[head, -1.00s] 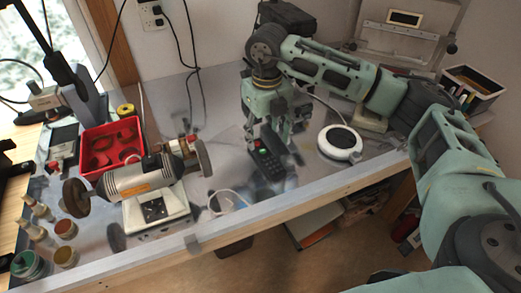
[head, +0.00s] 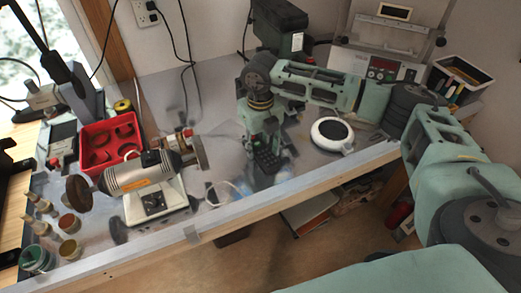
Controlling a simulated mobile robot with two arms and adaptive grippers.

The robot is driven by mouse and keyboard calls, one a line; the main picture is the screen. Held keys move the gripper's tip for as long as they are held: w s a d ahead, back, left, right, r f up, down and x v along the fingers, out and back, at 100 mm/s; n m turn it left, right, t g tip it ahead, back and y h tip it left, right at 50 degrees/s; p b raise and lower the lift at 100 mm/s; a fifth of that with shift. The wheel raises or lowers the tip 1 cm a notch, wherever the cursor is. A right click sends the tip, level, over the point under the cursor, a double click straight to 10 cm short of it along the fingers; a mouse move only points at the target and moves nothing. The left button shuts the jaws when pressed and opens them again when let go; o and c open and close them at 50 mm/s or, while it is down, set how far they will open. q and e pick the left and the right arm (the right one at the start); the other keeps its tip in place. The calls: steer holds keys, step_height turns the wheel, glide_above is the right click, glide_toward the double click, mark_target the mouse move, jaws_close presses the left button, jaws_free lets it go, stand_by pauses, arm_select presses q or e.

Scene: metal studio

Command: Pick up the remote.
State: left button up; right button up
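The dark remote (head: 267,163) is on the grey bench top near the front edge, in the middle of the head view. Its lower keypad part shows; its upper part is hidden by my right gripper. My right gripper (head: 263,148) points down over the remote's upper end, very near or touching it. The fingers are small and partly hidden here, so I cannot tell whether they are closed on the remote. My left gripper is not in view.
A bench grinder (head: 148,180) and a red tray (head: 108,143) stand to the left. A round white device (head: 332,134) sits close right of the remote. A clear ring-shaped item (head: 222,194) lies left, near the front edge. Small jars (head: 69,225) stand at far left.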

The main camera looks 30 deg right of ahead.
steer(key=c, duration=0.7)
steer(key=shift+c, duration=0.4)
steer(key=shift+r, duration=0.15)
